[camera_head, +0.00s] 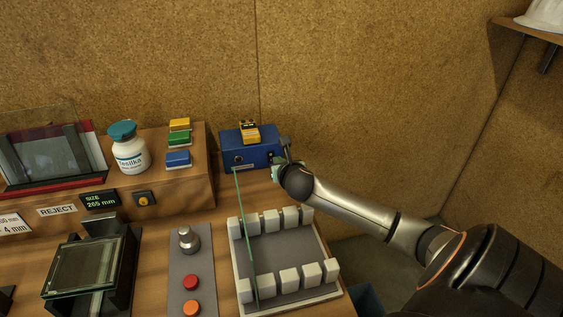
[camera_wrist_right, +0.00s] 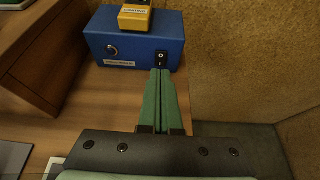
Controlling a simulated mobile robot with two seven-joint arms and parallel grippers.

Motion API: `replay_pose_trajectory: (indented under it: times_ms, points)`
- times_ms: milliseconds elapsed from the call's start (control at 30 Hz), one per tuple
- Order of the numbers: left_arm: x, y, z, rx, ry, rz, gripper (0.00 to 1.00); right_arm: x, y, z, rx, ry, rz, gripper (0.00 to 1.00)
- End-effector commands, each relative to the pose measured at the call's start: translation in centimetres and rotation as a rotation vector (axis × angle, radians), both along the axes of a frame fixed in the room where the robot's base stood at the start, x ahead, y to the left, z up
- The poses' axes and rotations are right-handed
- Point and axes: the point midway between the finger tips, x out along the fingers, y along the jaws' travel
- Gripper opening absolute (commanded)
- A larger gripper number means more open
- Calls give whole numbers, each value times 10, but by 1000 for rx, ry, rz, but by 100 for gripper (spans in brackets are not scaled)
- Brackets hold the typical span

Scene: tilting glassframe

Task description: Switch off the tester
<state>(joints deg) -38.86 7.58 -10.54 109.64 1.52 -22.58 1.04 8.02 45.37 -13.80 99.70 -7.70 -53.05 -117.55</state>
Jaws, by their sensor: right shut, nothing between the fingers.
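The tester is a blue box (camera_head: 245,152) at the back of the bench, with a yellow device (camera_head: 249,131) lying on top. In the right wrist view, the blue box (camera_wrist_right: 125,40) shows a round knob on the left of its front and a black rocker switch (camera_wrist_right: 161,58) near its right edge. My right gripper (camera_wrist_right: 160,75) is shut and empty, its green fingertips at the lower part of the switch; whether they touch it I cannot tell. In the head view the right gripper (camera_head: 279,170) is at the box's right front corner. My left gripper is not in view.
A slotted rack (camera_head: 284,259) with white blocks and an upright glass pane (camera_head: 244,220) stands in front of the box. To the left are a grey panel with red and orange buttons (camera_head: 191,282), a raised wooden shelf (camera_head: 186,192) and a white bottle (camera_head: 129,155).

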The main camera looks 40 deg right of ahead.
Motion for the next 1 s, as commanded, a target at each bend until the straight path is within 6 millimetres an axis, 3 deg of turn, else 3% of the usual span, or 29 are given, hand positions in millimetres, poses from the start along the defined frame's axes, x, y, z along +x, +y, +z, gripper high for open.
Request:
replay_pose_trajectory:
  times_ms: [333, 1000]
  points:
    - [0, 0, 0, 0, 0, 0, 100, -24, 13, 22, 1, -1, 0, 0]
    - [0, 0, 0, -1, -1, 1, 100, -25, 14, 23, 1, 0, 0, 0]
